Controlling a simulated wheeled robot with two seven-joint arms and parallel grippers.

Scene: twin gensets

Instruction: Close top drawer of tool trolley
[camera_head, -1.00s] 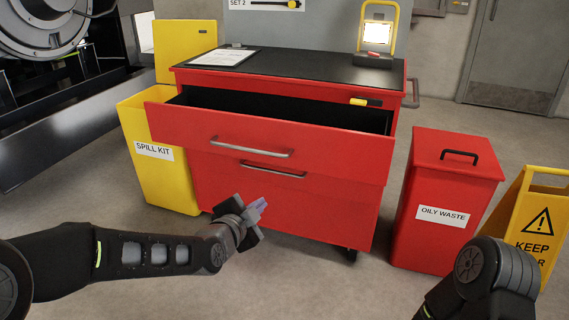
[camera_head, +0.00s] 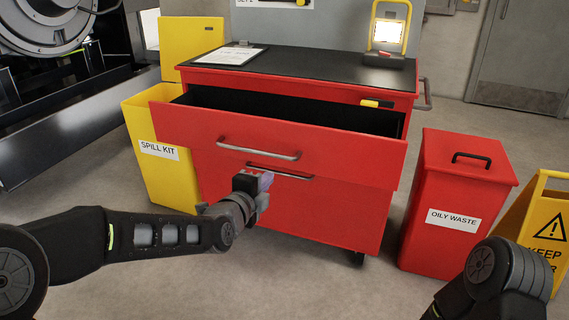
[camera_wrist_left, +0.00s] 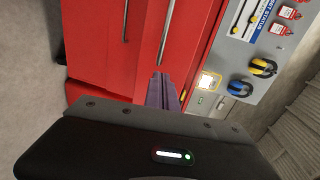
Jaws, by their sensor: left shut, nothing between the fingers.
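The red tool trolley (camera_head: 310,207) stands ahead with a black top. Its top drawer (camera_head: 345,163) is pulled out, with a dark interior and a grey bar handle (camera_head: 258,149). A lower drawer handle (camera_head: 266,172) shows just beneath. My left gripper (camera_head: 265,181) is shut and empty, in front of the trolley just below the top drawer's handle; I cannot tell whether it touches the front. In the left wrist view, the closed purple-grey fingers (camera_wrist_left: 163,92) point toward the red trolley front (camera_wrist_left: 148,55). My right gripper is out of view; only part of my right arm shows.
A yellow spill kit bin (camera_head: 165,170) stands open at the trolley's left. A red oily waste bin (camera_head: 450,215) and a yellow floor sign (camera_head: 545,222) stand at the right. A clipboard (camera_head: 230,56) and a work lamp (camera_head: 388,38) are on the trolley top.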

